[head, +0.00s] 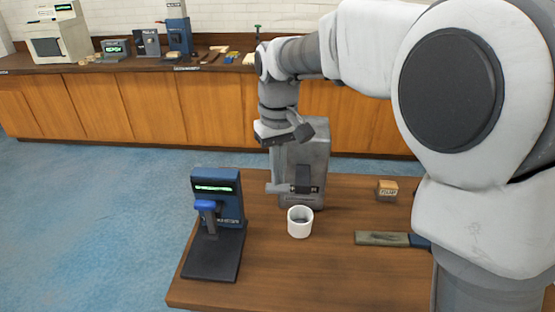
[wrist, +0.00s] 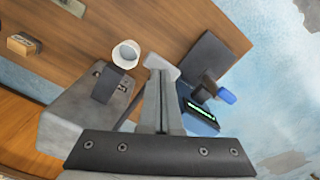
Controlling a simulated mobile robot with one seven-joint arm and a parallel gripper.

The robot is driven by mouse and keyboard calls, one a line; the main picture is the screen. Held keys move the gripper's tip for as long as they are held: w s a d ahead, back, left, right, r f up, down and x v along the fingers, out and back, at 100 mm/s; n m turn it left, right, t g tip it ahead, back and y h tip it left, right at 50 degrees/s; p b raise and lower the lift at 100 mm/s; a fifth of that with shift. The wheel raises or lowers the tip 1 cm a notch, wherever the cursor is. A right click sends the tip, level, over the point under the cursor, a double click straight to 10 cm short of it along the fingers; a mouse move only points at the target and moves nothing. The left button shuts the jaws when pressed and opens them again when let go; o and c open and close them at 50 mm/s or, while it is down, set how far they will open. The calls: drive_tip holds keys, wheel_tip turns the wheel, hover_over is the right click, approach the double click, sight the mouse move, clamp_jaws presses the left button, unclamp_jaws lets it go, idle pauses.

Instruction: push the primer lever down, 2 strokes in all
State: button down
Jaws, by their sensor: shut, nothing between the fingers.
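A grey box-shaped unit (head: 312,150) stands on the wooden table, with a dark block low on its front. It also shows in the wrist view (wrist: 75,125). A pale grey bar (head: 275,188) at its left looks like the primer lever; my fingers partly hide how it joins the unit. My gripper (head: 277,180) points down beside the unit, its fingertips at this bar. In the wrist view my gripper (wrist: 160,75) is shut with nothing between the fingers. I cannot tell whether the tips touch the bar. A white cup (head: 300,223) stands in front of the unit.
A blue device (head: 228,195) with a blue-knobbed handle (head: 205,206) and lit display stands left on the table (head: 330,275). A small labelled block (head: 387,188) and a flat blue-handled tool (head: 382,239) lie right. A back counter (head: 150,68) holds other devices.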

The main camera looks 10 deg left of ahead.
drive_tip(key=shift+r+p, duration=2)
drive_tip(key=shift+r, duration=0.55)
drive_tip(key=shift+f, duration=0.15)
drive_tip(key=shift+f+b, duration=2.25)
drive_tip(key=shift+f, duration=1.05)
drive_tip(key=shift+r+p, duration=3)
drive_tip(key=shift+r, duration=0.4)
drive_tip(key=shift+r, duration=0.1)
wheel_tip(320, 180, up, 5)
drive_tip(key=p, duration=0.4)
